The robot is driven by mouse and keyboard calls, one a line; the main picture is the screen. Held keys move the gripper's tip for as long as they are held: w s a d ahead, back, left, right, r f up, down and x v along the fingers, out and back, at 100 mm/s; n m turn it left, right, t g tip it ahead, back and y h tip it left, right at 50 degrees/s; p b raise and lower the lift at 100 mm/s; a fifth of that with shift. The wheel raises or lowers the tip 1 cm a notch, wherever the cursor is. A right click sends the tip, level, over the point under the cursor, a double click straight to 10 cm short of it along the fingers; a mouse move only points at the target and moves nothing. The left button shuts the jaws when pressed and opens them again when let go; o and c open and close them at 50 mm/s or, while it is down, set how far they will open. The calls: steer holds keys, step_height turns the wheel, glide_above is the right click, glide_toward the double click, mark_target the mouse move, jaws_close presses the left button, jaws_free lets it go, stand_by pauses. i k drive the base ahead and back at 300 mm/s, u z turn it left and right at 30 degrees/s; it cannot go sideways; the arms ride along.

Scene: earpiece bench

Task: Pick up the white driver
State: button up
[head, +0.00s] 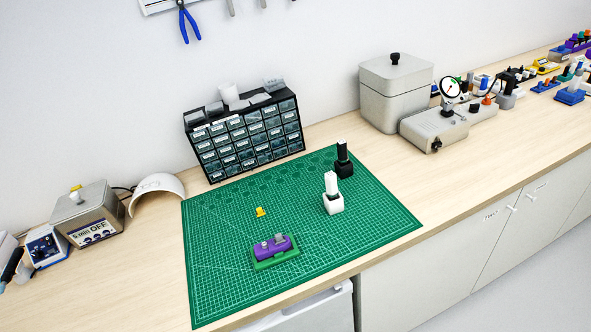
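A white upright piece (333,205), which looks like the white driver, stands on the green cutting mat (215,290), right of the mat's middle.
A purple part sits in a green holder (277,258) at the mat's front. A small yellow piece (261,212) lies behind it. A drawer cabinet (245,140) stands behind the mat, a grey lidded box (394,95) back right. The mat's right front is clear.

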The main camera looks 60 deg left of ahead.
mark_target(330, 177)
steer(key=u, duration=0.5)
steer(key=i, duration=0.95)
steer(key=u, duration=0.55)
steer(key=k, duration=0.8)
steer(key=u, duration=0.2)
steer(key=i, duration=0.85)
steer(key=z, duration=0.1)
